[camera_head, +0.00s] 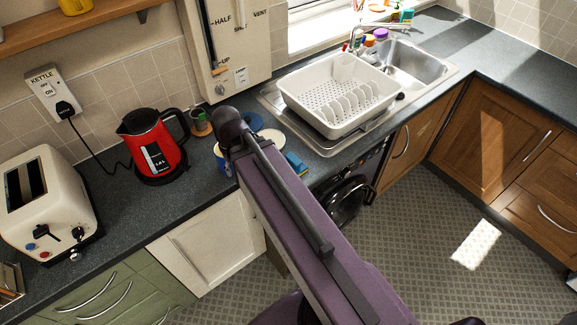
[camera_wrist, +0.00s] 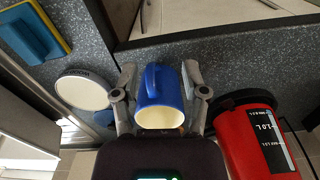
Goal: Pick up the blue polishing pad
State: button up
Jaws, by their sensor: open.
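The pad (camera_wrist: 25,37), blue with yellow showing along its edge, lies on the dark worktop at the upper left of the wrist view. In the head view the pad (camera_head: 296,163) is small, just right of my arm near the worktop's front edge. My gripper (camera_wrist: 160,78) is open, its fingers on either side of a blue mug (camera_wrist: 153,88) in the wrist view; I cannot tell whether they touch it. The pad lies apart from the fingers. In the head view the mug (camera_head: 221,165) is mostly hidden by my arm, as are my fingertips.
A white round item (camera_wrist: 83,90) stands between the mug and the pad. A red kettle (camera_head: 154,147) stands to the left in the head view, with a cream toaster (camera_head: 45,200) beyond. A white dish rack (camera_head: 338,95) stands by the sink (camera_head: 420,66). A wall boiler (camera_head: 222,45) overhangs the worktop.

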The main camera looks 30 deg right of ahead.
aim_at(298, 166)
jog(key=u, duration=0.1)
jog(key=k, duration=1.5)
jog(key=z, duration=0.4)
jog(key=i, duration=1)
